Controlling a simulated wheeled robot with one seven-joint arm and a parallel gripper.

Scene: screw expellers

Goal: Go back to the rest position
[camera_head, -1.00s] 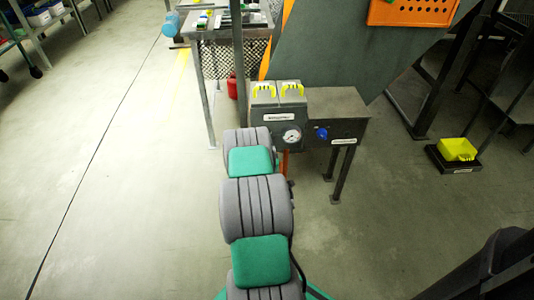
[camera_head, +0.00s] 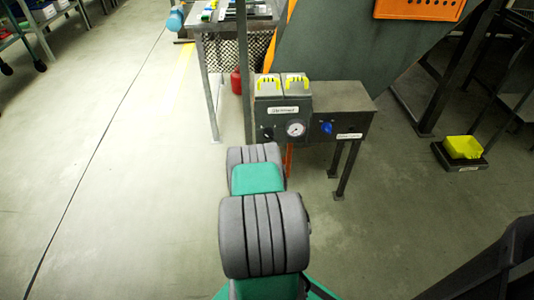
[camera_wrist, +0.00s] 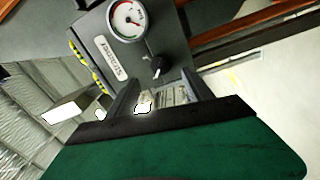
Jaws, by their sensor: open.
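My gripper (camera_wrist: 160,92) shows in the wrist view with two dark fingers apart and nothing visible between them. Past the fingers is the grey control box (camera_wrist: 92,30) with a round dial gauge, a "Strainer" label and a black knob. In the head view, my grey and green arm reaches up the middle, and the gripper itself is hidden. The same control box (camera_head: 275,112) stands just beyond the arm, with two yellow handles on top.
A grey metal bench with a blue knob (camera_head: 327,127) adjoins the box. An orange perforated crate (camera_head: 420,9) hangs at top right. A red container (camera_head: 236,81) stands by the table legs. The floor at left is clear.

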